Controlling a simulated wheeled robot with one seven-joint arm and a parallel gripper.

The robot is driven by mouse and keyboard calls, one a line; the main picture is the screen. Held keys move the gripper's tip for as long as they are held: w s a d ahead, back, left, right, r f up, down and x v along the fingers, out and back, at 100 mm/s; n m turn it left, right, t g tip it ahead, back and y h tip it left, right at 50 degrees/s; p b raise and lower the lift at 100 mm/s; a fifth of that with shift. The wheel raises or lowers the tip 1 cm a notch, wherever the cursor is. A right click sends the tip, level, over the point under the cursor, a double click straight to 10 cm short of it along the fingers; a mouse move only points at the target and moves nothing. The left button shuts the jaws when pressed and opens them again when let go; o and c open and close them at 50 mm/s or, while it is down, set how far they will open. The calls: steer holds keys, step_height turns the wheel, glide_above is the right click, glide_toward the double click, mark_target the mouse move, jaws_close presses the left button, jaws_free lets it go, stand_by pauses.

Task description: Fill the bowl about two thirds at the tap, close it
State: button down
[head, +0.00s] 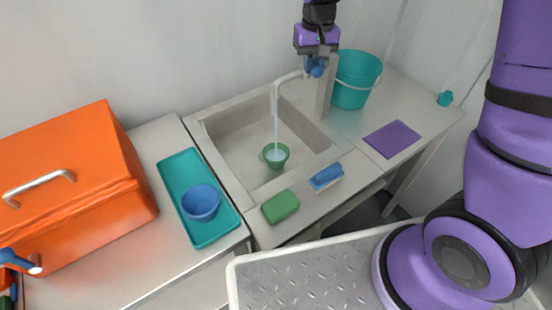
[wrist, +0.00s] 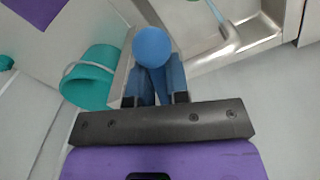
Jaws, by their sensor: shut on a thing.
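My gripper (head: 316,64) is at the top of the tap post, with its fingers shut on the tap's blue knob (wrist: 152,47). The wrist view shows the round knob between the blue fingers. The tap spout (head: 289,77) reaches left over the sink. A pale stream of water (head: 276,115) falls from it into a small green bowl (head: 276,163) in the sink basin (head: 238,150). Pale water shows inside this bowl, but its exact level is hard to tell. A blue bowl (head: 201,203) stands in a teal tray (head: 214,236) left of the sink.
A teal bucket (head: 356,82) stands right of the tap, close to my gripper. A purple mat (head: 392,139) lies on the right counter. A green sponge (head: 281,207) and a blue block (head: 326,176) lie on the sink's front edge. An orange box (head: 80,190) stands at left.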

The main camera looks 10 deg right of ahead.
steer(key=shift+w+d+n, duration=0.15)
steer(key=shift+d+n, duration=0.45)
steer(key=shift+n, duration=0.7)
steer(key=shift+w+d+n, duration=0.15)
steer(key=shift+d+n, duration=0.4)
steer(key=shift+n, duration=0.75)
steer(key=c, duration=1.1)
jaws_free()
steer(key=shift+d, duration=0.1)
steer(key=shift+o, duration=0.2)
step_height(320, 180, up, 9)
steer(key=s+d+r+m+t, duration=0.1)
steer(key=s+d+r, duration=0.1)
steer(key=s+r, duration=0.5)
steer(key=s+d+r+m+t, duration=0.1)
steer(key=s+d+m+t, duration=0.1)
steer(key=s, duration=0.8)
steer(key=s+d+r+m+t, duration=0.2)
steer(key=s, duration=0.9)
steer(key=shift+s+d, duration=0.15)
steer(key=shift+d, duration=0.05)
